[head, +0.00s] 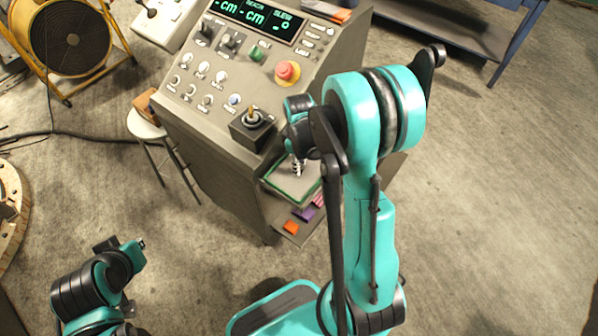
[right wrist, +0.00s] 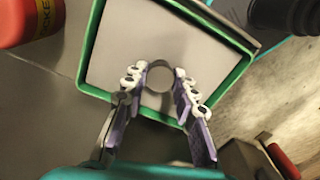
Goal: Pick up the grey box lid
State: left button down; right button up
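The grey box lid (right wrist: 207,40) is a flat pale panel inside a green rim (right wrist: 92,45), with a round grey knob (right wrist: 159,75) near its middle. In the head view it sits in the green-edged box (head: 290,188) on the console's lower shelf, partly hidden by my right arm. My right gripper (right wrist: 160,82) is over it, fingers apart on either side of the knob, with small gaps seeming to show. Its fingertips also show in the head view (head: 298,166). Part of my left arm is at the bottom left of the head view; its fingers do not show.
The grey control console (head: 215,110) carries a joystick (head: 252,125) and a red button (head: 288,71) above the box. Orange and purple pieces lie beside the box. A red cylinder (right wrist: 28,20) is near the lid's left.

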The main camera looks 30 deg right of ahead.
grip_shut()
jog(key=shift+r, duration=0.35)
notch_tip(320, 180, up, 4)
jog(key=shift+f+p, duration=0.1)
jog(key=shift+p, duration=0.95)
jog(key=s+a+r+p, duration=0.3)
jog(key=s+r, duration=0.3)
jog(key=s, duration=0.4)
jog(key=shift+s+a+r, duration=0.25)
jog(key=shift+s+a, duration=0.15)
jog(key=shift+a, duration=0.25)
